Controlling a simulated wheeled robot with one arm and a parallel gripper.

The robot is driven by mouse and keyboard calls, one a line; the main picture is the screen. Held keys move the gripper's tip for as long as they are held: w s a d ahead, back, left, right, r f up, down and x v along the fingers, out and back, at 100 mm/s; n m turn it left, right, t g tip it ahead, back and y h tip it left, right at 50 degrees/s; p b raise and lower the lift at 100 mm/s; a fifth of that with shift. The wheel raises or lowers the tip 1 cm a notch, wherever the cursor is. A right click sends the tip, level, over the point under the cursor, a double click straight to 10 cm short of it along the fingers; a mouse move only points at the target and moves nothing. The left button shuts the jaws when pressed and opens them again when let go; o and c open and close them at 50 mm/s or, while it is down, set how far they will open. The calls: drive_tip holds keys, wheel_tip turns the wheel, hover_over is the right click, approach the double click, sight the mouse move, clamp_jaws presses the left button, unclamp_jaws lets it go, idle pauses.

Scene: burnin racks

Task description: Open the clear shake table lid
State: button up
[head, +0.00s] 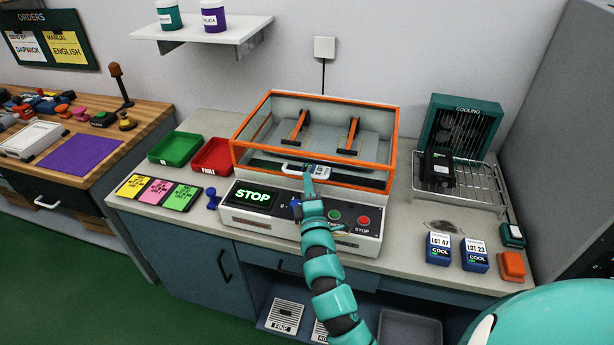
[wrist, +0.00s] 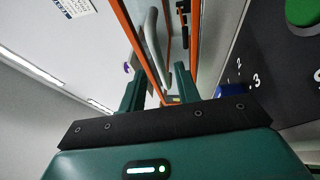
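The clear shake table lid (head: 310,153) has an orange frame and sits down over the shake table, seemingly closed. Its pale bar handle (head: 291,168) is on the front face. In the wrist view the handle (wrist: 153,40) shows as a white bar beyond and roughly between my fingertips. My gripper (head: 308,174) is at the lid's front, close to the handle's right end. In the wrist view my gripper (wrist: 158,82) is open, with a gap between its two fingers. Whether a finger touches the handle or lid, I cannot tell.
The control panel (head: 262,199) below the lid shows STOP and has a green and a red button. Green (head: 174,147) and red (head: 213,155) trays lie left. A cooling rack (head: 440,190) and blue lot boxes (head: 439,249) stand right. A shelf (head: 216,36) hangs above.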

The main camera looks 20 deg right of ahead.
drive_tip(key=shift+x, duration=1.3)
clamp_jaws()
